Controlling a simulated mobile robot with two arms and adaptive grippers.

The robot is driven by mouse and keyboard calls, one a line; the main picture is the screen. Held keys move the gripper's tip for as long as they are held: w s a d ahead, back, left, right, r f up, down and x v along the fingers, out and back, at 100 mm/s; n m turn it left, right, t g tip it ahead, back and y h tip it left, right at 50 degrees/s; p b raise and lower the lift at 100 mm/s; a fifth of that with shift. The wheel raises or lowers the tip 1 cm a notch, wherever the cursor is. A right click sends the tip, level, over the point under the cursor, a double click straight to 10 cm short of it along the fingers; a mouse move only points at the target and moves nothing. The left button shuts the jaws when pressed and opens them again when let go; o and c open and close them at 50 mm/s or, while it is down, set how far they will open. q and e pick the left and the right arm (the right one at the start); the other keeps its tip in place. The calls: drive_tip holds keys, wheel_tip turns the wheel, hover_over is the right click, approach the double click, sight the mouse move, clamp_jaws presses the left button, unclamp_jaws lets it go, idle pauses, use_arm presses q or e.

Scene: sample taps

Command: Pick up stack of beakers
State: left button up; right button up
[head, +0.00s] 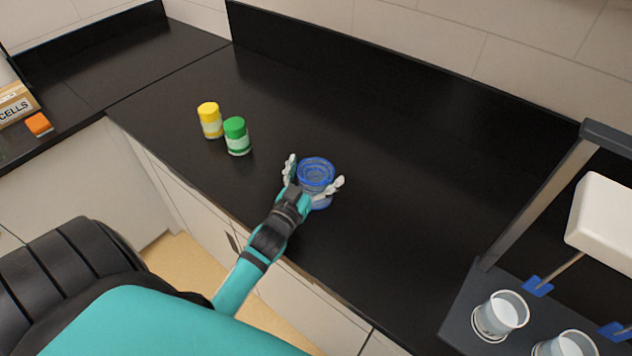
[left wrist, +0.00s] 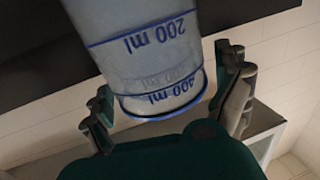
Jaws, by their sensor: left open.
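A stack of clear beakers with blue rims (head: 317,170) stands on the black counter in the head view. My left gripper (head: 314,179) is open, with one finger on each side of the stack. In the left wrist view the beaker stack (left wrist: 148,58) fills the upper middle, with blue 200 ml and 400 ml marks and nested rims. The fingers of my left gripper (left wrist: 170,104) show on both sides of it. I cannot tell if either finger touches the glass. My right gripper is not in view.
A yellow-capped jar (head: 210,120) and a green-capped jar (head: 236,136) stand to the left on the black counter (head: 400,200). A dark rack with a metal post holds cups (head: 500,316) at lower right. The counter right of the stack is clear.

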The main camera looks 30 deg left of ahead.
use_arm(q)
drive_tip(key=shift+w, duration=0.3)
drive_tip(key=shift+s, duration=0.15)
drive_tip(key=shift+c, duration=0.5)
drive_tip(key=c, duration=1.3)
